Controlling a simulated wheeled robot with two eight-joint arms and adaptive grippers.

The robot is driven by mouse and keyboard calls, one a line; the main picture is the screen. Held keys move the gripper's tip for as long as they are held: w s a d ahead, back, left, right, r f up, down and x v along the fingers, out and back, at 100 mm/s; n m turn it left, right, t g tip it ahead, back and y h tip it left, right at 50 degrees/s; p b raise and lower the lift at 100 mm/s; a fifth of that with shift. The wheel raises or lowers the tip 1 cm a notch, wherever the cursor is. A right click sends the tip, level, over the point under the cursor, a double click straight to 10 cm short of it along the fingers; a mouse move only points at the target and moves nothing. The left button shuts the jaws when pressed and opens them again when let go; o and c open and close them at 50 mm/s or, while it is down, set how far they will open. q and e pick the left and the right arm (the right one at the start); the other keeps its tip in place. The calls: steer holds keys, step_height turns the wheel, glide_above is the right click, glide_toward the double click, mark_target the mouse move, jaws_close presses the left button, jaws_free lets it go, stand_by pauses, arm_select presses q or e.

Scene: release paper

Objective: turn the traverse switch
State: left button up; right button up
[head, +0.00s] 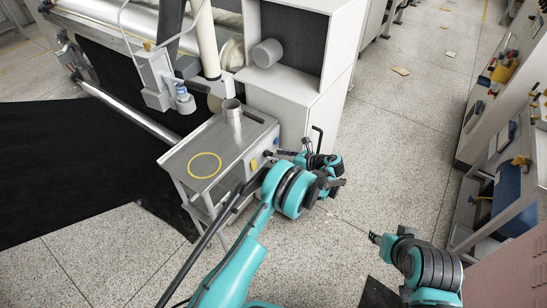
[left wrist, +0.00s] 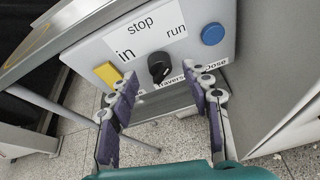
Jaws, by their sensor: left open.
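The traverse switch is a black rotary knob (left wrist: 159,68) on a pale control panel (left wrist: 85,47). The panel carries the words "stop", "in", "run", "Traverse" and "Dose". A yellow button (left wrist: 108,73) is left of the knob and a blue button (left wrist: 213,34) is to its upper right. My left gripper (left wrist: 164,88) is open, its two fingers pointing at the panel on either side of the knob, apart from it. In the head view my left gripper (head: 283,154) is beside the metal cart's right side. My right arm shows at lower right; its gripper (head: 375,238) is small and unclear.
The metal cart (head: 181,158) has a yellow ring (head: 205,165) and a metal cup (head: 232,110) on top. A white cabinet (head: 297,101) stands behind it. Black material (head: 80,165) covers the floor at left. Shelving (head: 519,215) stands at right; the floor between is mostly clear.

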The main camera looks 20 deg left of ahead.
mark_target(269, 155)
arm_select(q)
steer(key=shift+b+x, duration=0.35)
steer(key=shift+x, duration=1.25)
jaws_close()
steer(key=n+t, duration=0.2)
steer(key=n, duration=0.1)
steer(key=shift+s+t+h, duration=0.2)
steer(key=shift+t+h, duration=0.1)
steer(key=shift+h, duration=0.1)
steer(key=shift+s+a+f+n+t, duration=0.1)
steer(key=shift+n+t, duration=0.35)
steer(key=shift+n, duration=0.45)
steer(key=shift+s+n+t, duration=0.1)
steer(key=shift+n+t, duration=0.35)
steer(key=shift+n, duration=0.45)
